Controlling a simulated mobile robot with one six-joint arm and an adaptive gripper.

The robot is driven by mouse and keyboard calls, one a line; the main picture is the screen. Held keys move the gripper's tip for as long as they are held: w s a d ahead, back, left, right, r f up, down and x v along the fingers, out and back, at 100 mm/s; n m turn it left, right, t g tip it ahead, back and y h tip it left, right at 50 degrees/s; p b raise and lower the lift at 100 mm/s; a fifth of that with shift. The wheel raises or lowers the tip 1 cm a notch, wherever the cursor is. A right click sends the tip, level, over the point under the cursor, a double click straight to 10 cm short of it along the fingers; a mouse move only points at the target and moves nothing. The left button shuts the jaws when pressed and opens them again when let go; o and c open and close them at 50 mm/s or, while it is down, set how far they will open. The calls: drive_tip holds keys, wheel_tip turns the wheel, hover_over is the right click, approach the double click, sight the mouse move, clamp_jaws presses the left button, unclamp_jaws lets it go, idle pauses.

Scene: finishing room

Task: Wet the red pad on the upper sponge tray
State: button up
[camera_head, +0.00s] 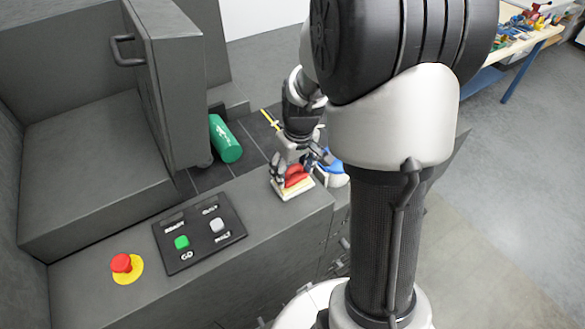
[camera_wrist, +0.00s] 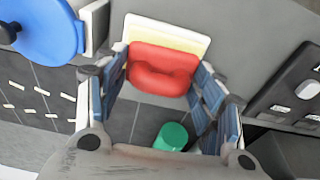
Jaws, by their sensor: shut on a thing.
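The red pad (camera_head: 296,176) is between the fingers of my gripper (camera_head: 290,171), at the sponge tray (camera_head: 291,193) on the grey ledge. The wrist view shows the red pad (camera_wrist: 162,72) with its raised grip, held from both sides by the blue-lined fingers of my gripper (camera_wrist: 160,82). The sponge tray (camera_wrist: 168,22) has a pale yellow surface with a white rim and shows beyond the pad. The pad overlaps the sponge; whether it touches or hovers just above is hard to tell. Part of the tray is hidden beneath the pad.
A blue round thing (camera_wrist: 42,28) is beside the tray, partly hidden in the head view. A green cylinder (camera_head: 225,138) lies on dark slats. A control panel (camera_head: 199,238) and red stop button (camera_head: 121,263) are on the ledge. An open cabinet door (camera_head: 170,80) stands left.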

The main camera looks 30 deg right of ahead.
sight(291, 165)
drive_tip(key=shift+f+b, duration=0.5)
drive_tip(key=shift+f, duration=0.1)
idle(1.2)
drive_tip(key=shift+r+p, duration=2.7)
drive_tip(key=shift+r, duration=0.9)
